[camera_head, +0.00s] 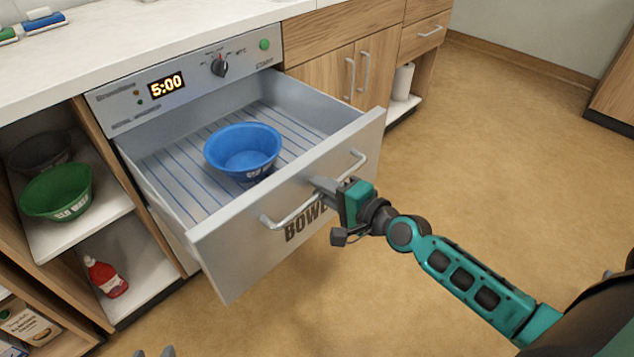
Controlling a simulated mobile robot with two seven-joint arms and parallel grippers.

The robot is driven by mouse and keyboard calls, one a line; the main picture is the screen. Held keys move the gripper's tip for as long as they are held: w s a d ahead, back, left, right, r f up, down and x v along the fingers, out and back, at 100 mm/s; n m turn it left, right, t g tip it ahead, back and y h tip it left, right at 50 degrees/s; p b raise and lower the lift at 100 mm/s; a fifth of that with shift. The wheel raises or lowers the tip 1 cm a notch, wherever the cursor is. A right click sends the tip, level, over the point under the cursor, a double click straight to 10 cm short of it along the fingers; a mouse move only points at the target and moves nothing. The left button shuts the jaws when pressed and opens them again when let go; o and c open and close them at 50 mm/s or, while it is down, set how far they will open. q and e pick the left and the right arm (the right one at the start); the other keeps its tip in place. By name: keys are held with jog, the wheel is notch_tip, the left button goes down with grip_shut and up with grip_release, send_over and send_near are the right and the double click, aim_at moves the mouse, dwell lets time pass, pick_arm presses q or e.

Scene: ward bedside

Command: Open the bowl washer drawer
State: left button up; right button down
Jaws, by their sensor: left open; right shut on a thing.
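The bowl washer drawer (225,258) stands pulled well out from under its control panel (190,78), its slatted rack showing inside. A blue bowl (243,146) sits upright on the rack. My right gripper (322,188) is shut on the bar handle (290,214) of the drawer front, near the handle's middle. My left gripper (155,352) shows only as grey fingertips at the bottom edge, open and apart from the drawer; the rest of it is out of view.
A green bowl (57,190) and a dark bowl (40,148) sit on the shelf to the left, above a red bottle (105,276). The white counter (120,32) runs above. The floor (480,150) to the right is clear.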

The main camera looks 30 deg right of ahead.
dwell(0.3)
jog(key=c, duration=1.1)
grip_release()
jog(key=shift+s, duration=0.1)
jog(key=shift+v, duration=6.4)
